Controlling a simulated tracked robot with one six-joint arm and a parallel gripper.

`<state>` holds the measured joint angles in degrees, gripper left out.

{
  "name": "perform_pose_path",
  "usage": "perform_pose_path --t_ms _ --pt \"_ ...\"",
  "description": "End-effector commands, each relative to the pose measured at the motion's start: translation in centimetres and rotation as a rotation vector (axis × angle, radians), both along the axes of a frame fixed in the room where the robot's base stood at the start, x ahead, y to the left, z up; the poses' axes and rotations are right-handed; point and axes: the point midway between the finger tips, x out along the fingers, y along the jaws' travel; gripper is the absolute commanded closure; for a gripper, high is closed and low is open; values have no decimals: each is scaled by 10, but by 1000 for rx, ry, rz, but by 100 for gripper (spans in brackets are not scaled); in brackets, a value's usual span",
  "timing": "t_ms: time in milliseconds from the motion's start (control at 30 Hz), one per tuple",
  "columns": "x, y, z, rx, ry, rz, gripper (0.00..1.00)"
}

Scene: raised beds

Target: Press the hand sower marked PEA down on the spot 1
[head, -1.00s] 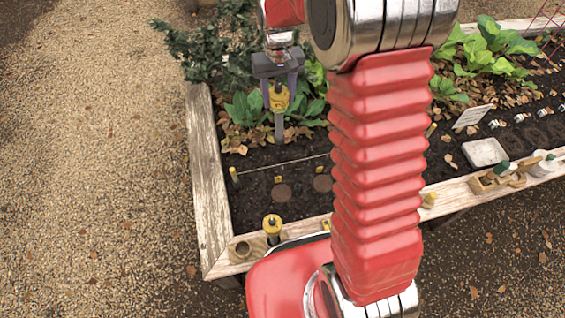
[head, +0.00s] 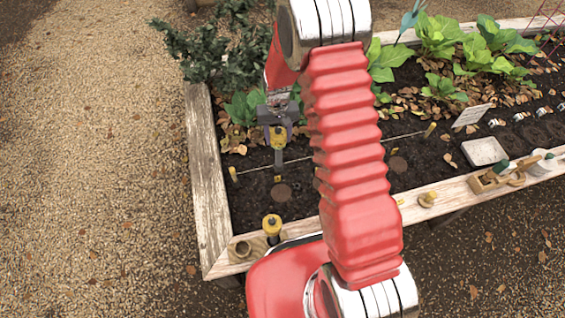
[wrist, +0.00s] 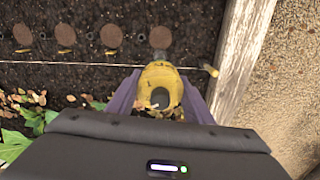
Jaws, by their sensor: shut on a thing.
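My gripper (head: 278,118) is shut on a yellow hand sower (head: 278,138) with a grey shaft, held upright above the soil. The sower also shows between the jaws in the wrist view (wrist: 158,84); its marking cannot be read. In the head view, the shaft's lower end appears just behind a round brown spot (head: 281,192), the one closest to the bed's left board, with a small yellow tag by it. In the wrist view that spot (wrist: 160,37) lies beyond the sower. The tag's number is unreadable, and the height of the tip above the soil is unclear.
Several more spots (wrist: 112,36) continue the row. A string (wrist: 100,65) on yellow pegs (head: 234,174) runs along it. Another yellow-topped sower (head: 272,225) stands in a wooden holder on the front board. Leafy plants grow behind; a pale tray (head: 485,151) lies right.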

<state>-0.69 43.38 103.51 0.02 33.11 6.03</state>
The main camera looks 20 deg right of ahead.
Motion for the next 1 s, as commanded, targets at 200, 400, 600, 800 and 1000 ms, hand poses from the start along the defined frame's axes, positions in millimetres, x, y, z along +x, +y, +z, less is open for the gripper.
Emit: perform_pose_path --t_ms 200,400,600,800,1000 --pt "-11 0 -53 0 4 -24 76" --pt "-24 0 -97 0 3 -44 76" --pt "-32 0 -122 0 0 -59 76" --pt "-34 0 -126 0 -1 -61 76" --pt "-33 0 -126 0 -1 -61 76"
